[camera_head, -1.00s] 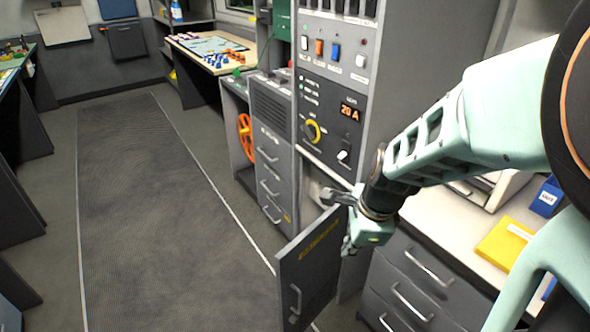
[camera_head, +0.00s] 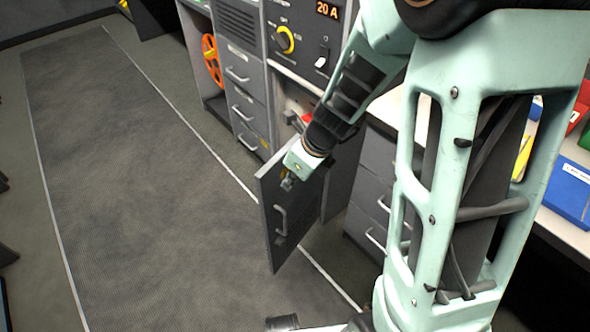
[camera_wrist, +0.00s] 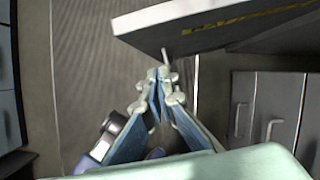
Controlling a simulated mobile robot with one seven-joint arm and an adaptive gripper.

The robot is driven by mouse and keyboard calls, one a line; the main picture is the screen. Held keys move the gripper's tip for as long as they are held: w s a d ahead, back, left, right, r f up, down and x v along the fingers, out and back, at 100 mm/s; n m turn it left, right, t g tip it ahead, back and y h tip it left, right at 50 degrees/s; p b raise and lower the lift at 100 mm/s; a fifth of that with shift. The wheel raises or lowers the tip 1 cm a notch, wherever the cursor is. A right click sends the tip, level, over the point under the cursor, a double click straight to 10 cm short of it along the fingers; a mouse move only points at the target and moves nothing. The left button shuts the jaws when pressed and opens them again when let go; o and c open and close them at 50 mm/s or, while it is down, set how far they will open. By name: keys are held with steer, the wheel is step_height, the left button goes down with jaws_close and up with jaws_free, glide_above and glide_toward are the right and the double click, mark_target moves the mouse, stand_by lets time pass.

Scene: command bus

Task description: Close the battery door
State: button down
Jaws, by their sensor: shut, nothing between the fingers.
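The battery door (camera_head: 268,222) is a dark grey panel with a pale bar handle. It stands swung open from the cabinet, out over the floor. The opened compartment (camera_head: 292,104) is partly hidden by my arm; something red shows there.
Grey drawers (camera_head: 372,205) under a worktop stand right of the compartment; their handles also show in the wrist view (camera_wrist: 272,130). A drawer cabinet (camera_head: 243,108) stands to the left. The matted floor (camera_head: 130,170) left of the door is clear.

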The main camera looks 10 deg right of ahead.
mark_target(271, 183)
steer(key=shift+w+a+r, duration=0.15)
steer(key=shift+w+a, duration=1.15)
steer(key=shift+a, duration=0.2)
steer(key=shift+w+p, duration=0.1)
steer(key=shift+p, duration=0.25)
